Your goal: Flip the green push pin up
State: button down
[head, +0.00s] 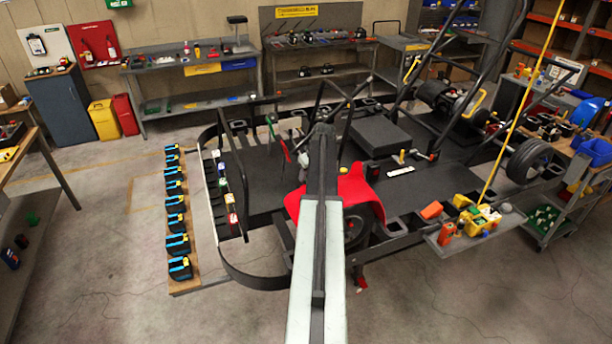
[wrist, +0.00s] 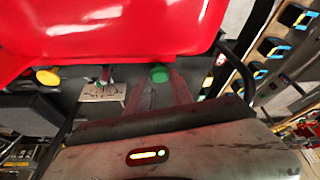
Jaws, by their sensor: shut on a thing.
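The green push pin (wrist: 159,74) shows as a small round green cap in the wrist view, just below the edge of a red seat. My gripper (wrist: 160,80) reaches up to it from the bottom, with its dark fingers on either side of the cap. The gripper is shut on the pin. The pin's lower part is hidden, so I cannot tell whether it is up or down. In the head view my own arm covers the middle of the kart, and I cannot make out the gripper or the pin.
The red seat (wrist: 110,25) overhangs close above my fingers, and also shows in the head view (head: 352,186). A yellow knob (wrist: 47,78) and a light plate (wrist: 103,93) lie left of the pin. Black kart tubes and a wooden rack (head: 186,284) of blue-black items stand nearby.

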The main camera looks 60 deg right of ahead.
jog(key=shift+w, duration=0.1)
jog(key=c, duration=1.4)
grip_release()
jog(key=shift+r, duration=0.15)
jog(key=p+v, duration=0.7)
jog(key=shift+r, duration=0.25)
